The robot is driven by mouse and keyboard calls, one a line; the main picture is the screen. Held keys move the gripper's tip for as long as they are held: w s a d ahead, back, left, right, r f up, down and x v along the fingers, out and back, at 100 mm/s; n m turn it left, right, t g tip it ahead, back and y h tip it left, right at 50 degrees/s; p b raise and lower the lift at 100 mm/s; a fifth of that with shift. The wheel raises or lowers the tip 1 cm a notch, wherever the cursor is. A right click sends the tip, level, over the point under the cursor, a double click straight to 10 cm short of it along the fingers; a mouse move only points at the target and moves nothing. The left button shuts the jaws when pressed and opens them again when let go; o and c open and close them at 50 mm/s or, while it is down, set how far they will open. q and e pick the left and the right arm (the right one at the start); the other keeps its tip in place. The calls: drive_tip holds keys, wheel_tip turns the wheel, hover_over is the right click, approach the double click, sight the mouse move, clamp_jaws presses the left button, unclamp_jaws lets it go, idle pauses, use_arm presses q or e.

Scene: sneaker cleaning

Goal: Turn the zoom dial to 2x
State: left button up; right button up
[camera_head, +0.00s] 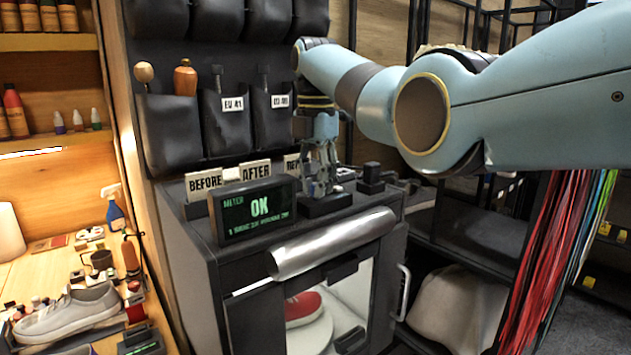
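My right arm reaches in from the upper right, and its gripper (319,186) points down over the top of the dark cabinet (190,250). The fingertips are at or just above a small black block (325,206) on the cabinet top. The fingers are small and overlap here, so I cannot tell whether they are open or shut, or touching the block. A second black block with a knob-like top (371,180) stands just right of the gripper. No 2x mark is legible, and I cannot tell which block carries the zoom dial. My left gripper is not in view.
A meter display (255,209) reading OK stands left of the gripper. BEFORE and AFTER cards (255,171) stand behind it. A silver roll (333,242) lies along the cabinet's front edge. A red shoe (303,308) shows inside the cabinet. Laces (550,260) hang at right.

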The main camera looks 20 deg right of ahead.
drive_tip(key=o, duration=0.4)
drive_tip(key=shift+c, duration=0.2)
wheel_tip(320, 180, up, 12)
idle(0.5)
